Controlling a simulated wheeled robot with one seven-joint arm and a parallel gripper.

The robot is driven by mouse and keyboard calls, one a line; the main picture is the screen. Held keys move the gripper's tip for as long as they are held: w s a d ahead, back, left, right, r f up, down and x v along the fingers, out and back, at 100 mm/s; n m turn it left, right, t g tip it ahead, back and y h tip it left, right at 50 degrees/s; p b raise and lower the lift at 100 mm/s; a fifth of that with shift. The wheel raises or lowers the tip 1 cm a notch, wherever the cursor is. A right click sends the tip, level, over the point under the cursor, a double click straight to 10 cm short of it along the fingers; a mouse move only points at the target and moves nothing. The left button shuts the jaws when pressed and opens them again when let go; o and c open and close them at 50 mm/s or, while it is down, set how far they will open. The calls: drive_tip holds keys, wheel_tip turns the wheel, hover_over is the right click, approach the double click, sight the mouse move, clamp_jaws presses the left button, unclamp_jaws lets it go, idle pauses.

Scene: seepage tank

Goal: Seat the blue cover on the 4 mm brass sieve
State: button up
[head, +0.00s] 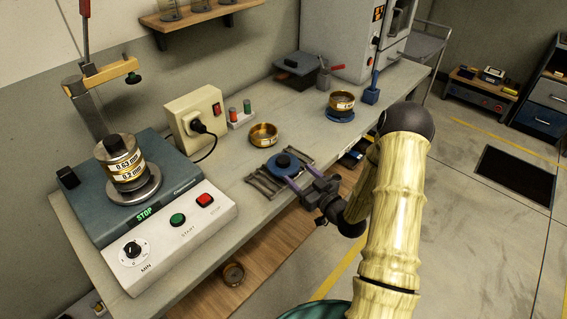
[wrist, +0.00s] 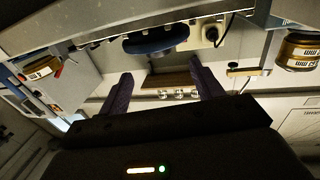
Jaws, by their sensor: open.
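The blue cover (head: 284,163), a disc with a dark knob, lies on a grey slatted rack (head: 262,184) at the bench's front edge. It also shows edge-on in the wrist view (wrist: 155,43). My gripper (head: 297,174) is open, its purple fingers at the cover's near side; in the wrist view the fingers (wrist: 161,72) are apart with nothing between them. One brass sieve (head: 263,136) stands on the bench behind the cover. Another brass sieve (head: 342,103) stands on a blue base (head: 340,117) farther right. I cannot read which is 4 mm.
A shaker (head: 122,179) with labelled sieves (head: 123,160) stands at left, showing STOP. A socket box (head: 195,115) with plug and cable, a small holder (head: 241,119) and a blue block (head: 370,96) are on the bench.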

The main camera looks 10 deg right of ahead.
sight(288, 163)
drive_tip(key=shift+p+x, duration=0.3)
drive_tip(key=shift+x, duration=1.85)
drive_tip(key=shift+w, duration=0.1)
drive_tip(key=p+x, duration=0.1)
drive_tip(key=x, duration=0.4)
drive_tip(key=shift+w+f+p, duration=0.1)
drive_tip(key=shift+p, duration=0.3)
drive_tip(key=c, duration=1.2)
wheel_tip(288, 163, up, 10)
drive_tip(key=shift+r+b, duration=0.1)
drive_tip(key=shift+b, duration=0.5)
